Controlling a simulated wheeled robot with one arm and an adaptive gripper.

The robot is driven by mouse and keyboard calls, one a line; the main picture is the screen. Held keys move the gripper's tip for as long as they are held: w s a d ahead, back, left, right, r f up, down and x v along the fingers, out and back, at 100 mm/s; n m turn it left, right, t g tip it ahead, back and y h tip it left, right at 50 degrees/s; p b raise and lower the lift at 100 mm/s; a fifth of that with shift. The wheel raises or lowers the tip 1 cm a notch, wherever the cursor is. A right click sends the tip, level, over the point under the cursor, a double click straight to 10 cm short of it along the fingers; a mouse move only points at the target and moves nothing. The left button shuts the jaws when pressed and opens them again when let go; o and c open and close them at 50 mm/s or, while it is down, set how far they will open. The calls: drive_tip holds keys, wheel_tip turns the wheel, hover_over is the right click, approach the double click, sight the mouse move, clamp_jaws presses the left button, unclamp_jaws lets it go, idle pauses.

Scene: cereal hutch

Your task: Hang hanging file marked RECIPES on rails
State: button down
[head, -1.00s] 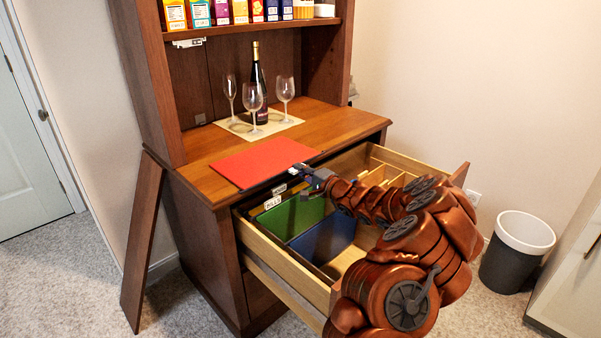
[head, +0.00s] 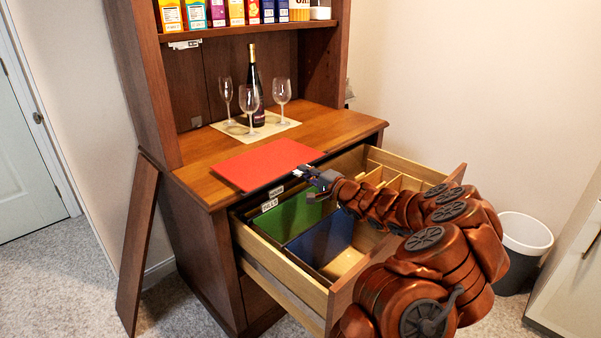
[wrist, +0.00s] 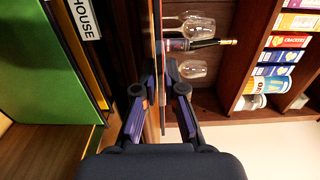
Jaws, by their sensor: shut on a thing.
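A flat red file (head: 262,165) lies level over the front of the wooden countertop, its front edge reaching out toward the open drawer. No marking on it is readable. My gripper (head: 312,178) is shut on its front right edge. In the wrist view, my fingers (wrist: 160,75) close on the thin, edge-on red file (wrist: 158,22). I cannot tell whether the file still touches the counter. The open drawer (head: 290,285) below holds a green hanging file (head: 298,217) and a blue one (head: 320,243). White tabs show near the drawer's left end; one reads HOUSE (wrist: 84,18). The rails are mostly hidden.
A wine bottle (head: 253,85) and three glasses stand on a mat (head: 285,127) behind the red file. Thin wooden dividers (head: 393,182) fill the drawer's far right. Boxes line the shelf above. A bin (head: 525,235) stands at right.

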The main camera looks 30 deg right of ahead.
drive_tip(key=b+v, duration=0.3)
drive_tip(key=v, duration=1.7)
drive_tip(key=shift+s, duration=0.25)
idle(0.5)
drive_tip(key=shift+d, duration=0.1)
idle(0.6)
